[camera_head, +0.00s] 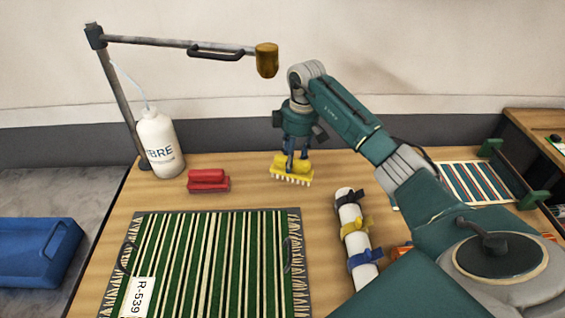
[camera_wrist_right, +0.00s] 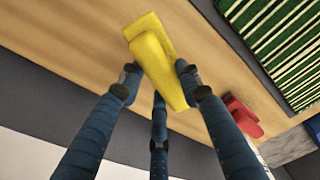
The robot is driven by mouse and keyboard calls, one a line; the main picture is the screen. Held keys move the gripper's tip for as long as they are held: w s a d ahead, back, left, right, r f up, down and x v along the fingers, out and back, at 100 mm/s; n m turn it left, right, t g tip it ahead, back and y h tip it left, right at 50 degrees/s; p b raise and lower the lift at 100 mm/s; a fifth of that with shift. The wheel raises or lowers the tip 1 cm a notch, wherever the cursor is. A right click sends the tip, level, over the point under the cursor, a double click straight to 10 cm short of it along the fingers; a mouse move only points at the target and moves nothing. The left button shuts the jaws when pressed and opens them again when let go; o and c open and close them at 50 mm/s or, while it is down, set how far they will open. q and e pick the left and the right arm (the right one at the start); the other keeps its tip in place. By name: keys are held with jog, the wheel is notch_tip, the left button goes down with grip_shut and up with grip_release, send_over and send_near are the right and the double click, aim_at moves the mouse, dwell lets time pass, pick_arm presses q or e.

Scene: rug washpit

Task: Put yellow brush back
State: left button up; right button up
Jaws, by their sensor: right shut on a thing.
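The yellow brush (camera_head: 291,171) has a block with pale bristles underneath and stands near the back middle of the wooden table. My right gripper (camera_head: 291,158) reaches down from above and is shut on its top grip. In the right wrist view the yellow brush (camera_wrist_right: 158,60) lies between the fingertips of my right gripper (camera_wrist_right: 158,78). I cannot tell whether the bristles touch the table. A red brush (camera_head: 208,181) sits to the left on the table. My left gripper is not in view.
A green striped rug (camera_head: 215,262) lies in front. A white bottle (camera_head: 160,145) stands back left beneath a lamp-like arm (camera_head: 180,43). A white roll with colored straps (camera_head: 355,240) lies right of the rug. A blue bin (camera_head: 36,250) is far left.

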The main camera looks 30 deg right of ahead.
aim_at(283, 168)
jog(key=a, duration=0.1)
jog(key=w+a, duration=0.1)
jog(key=shift+w+a+p, duration=0.3)
notch_tip(283, 168, down, 3)
jog(key=shift+s+r+p, duration=0.1)
jog(key=shift+r+p, duration=0.05)
jog(key=shift+p, duration=0.6)
jog(key=shift+f, duration=0.35)
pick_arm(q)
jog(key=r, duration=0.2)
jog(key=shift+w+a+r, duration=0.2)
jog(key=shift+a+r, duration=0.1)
pick_arm(e)
jog(key=shift+f, duration=0.1)
jog(key=o, duration=1.1)
jog(key=shift+f, duration=0.1)
